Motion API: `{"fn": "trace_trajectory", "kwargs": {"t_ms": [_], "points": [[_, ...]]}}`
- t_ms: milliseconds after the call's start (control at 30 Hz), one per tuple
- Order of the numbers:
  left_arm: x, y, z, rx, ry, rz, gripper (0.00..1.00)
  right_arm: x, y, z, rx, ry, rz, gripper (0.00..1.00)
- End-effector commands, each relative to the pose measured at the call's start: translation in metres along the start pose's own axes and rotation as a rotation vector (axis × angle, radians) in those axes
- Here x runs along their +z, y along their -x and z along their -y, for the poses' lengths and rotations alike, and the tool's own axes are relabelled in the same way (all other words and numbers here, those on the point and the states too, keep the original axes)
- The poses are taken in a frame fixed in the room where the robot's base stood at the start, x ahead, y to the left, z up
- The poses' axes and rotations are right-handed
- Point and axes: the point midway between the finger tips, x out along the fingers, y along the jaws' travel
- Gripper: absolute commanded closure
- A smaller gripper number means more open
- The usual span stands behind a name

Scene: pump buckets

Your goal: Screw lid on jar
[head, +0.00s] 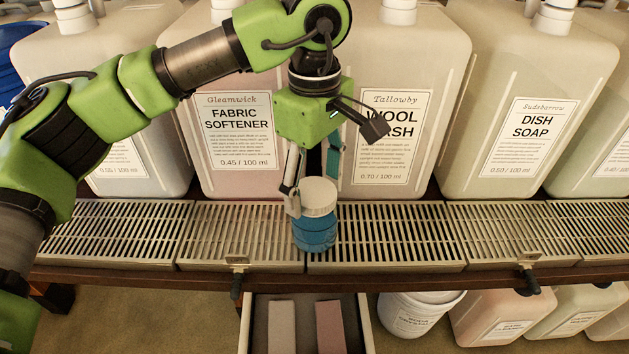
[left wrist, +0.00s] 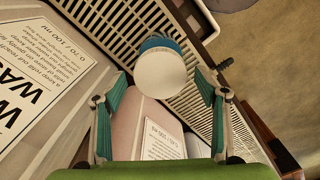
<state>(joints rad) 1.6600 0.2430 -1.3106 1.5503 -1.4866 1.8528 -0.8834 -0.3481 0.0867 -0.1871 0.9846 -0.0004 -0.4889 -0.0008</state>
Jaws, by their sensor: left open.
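A jar (head: 314,236) with blue contents stands on the slatted drip tray, near the joint between two tray sections. A white round lid (head: 318,197) sits on top of the jar; I cannot tell how tightly. In the left wrist view the lid (left wrist: 161,82) covers most of the jar, and a blue edge of the jar (left wrist: 160,44) shows beyond it. My left gripper (head: 313,190) is open at the lid, one finger at its left and the other behind it to the right. In the left wrist view its fingers stand apart on both sides of the lid. My right gripper is not visible.
Large dispensers stand close behind the drip tray (head: 400,250), including fabric softener (head: 238,170), wool wash (head: 392,185) and dish soap (head: 515,165). Small taps (head: 237,285) hang from the tray's front. Below are an open drawer (head: 365,325) with two blocks and a white bucket (head: 415,315).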

Motion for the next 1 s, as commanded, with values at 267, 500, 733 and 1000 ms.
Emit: {"fn": "trace_trajectory", "kwargs": {"t_ms": [267,500,733,1000], "points": [[0.0,-0.001,0.0,0.001,0.195,-0.001,0.34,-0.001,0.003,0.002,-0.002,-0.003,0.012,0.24],[0.0,-0.001,0.0,0.0,0.361,-0.001,0.34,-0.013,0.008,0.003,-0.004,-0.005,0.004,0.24],[0.0,-0.001,0.0,-0.001,0.517,0.0,0.34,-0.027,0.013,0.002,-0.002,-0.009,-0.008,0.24],[0.0,0.0,0.0,0.0,0.698,-0.001,0.34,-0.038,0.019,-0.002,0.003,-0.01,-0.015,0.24]]}}
